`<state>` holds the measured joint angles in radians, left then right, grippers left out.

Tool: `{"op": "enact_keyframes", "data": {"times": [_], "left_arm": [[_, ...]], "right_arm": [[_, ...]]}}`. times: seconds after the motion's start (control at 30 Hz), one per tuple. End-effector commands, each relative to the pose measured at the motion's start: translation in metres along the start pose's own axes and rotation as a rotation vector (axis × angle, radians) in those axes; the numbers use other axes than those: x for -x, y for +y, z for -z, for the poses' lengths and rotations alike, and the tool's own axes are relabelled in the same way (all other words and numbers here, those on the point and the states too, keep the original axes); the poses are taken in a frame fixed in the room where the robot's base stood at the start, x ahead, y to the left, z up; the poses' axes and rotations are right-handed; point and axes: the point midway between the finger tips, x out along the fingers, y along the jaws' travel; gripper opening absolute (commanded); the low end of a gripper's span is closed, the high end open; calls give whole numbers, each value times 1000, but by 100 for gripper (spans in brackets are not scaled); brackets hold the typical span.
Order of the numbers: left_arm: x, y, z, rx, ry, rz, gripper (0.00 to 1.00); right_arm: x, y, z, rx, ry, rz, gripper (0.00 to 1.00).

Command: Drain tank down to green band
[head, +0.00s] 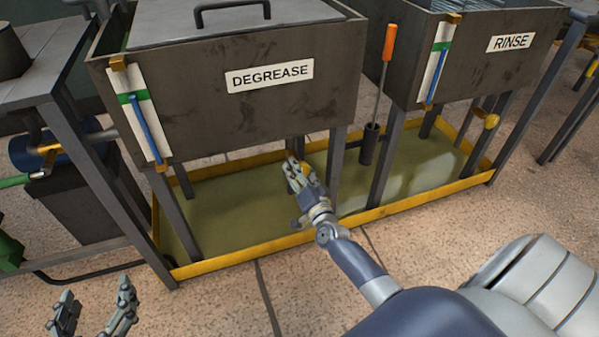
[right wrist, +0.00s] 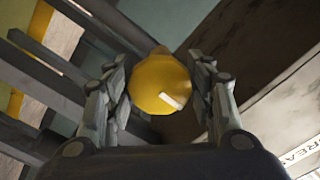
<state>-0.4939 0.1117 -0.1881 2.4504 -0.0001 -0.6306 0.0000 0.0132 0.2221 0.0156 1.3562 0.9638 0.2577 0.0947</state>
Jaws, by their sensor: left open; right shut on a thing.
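The DEGREASE tank (head: 300,105) is a dark box on legs. Its white gauge strip (head: 151,147) at the left has a green band (head: 131,97) and a blue column (head: 147,125); the column's top is at or close to the band, too small to tell exactly. My right gripper (head: 298,170) is below the tank, shut on a yellow valve knob, mostly hidden in the head view. In the right wrist view the round yellow knob (right wrist: 158,88), with a white mark, sits between the fingers. My left gripper (head: 95,303) is open and empty at lower left, away from the tanks.
The RINSE tank (head: 475,65) stands to the right with its own gauge (head: 434,72) and yellow knob (head: 490,121). A yellow-rimmed tray (head: 235,259) holds greenish liquid under both tanks. An orange-handled tool (head: 389,43) stands in a dark holder between them. The floor in front is clear.

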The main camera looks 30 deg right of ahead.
Motion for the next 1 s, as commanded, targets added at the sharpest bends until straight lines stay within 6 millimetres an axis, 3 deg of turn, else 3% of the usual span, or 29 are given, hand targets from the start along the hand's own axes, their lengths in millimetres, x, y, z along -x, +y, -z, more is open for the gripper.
{"op": "enact_keyframes", "data": {"times": [0.3, 0.33, 0.4, 0.77, 1.0], "left_arm": [[-1, 0, 1, -1, 3, -1, 70], [-1, 0, 1, -1, 3, -1, 70], [-1, 0, 1, -1, 3, -1, 70], [-1, 1, 0, -3, 0, -4, 70], [0, 1, 0, -2, 1, -2, 70]], "right_arm": [[0, 0, 1, -7, 2, -1, 26], [0, 0, 1, -7, 2, -1, 54], [0, 0, 1, -6, 2, -1, 70], [1, 0, 0, -4, 0, 0, 70], [28, 1, -2, -5, -2, -2, 70]]}}
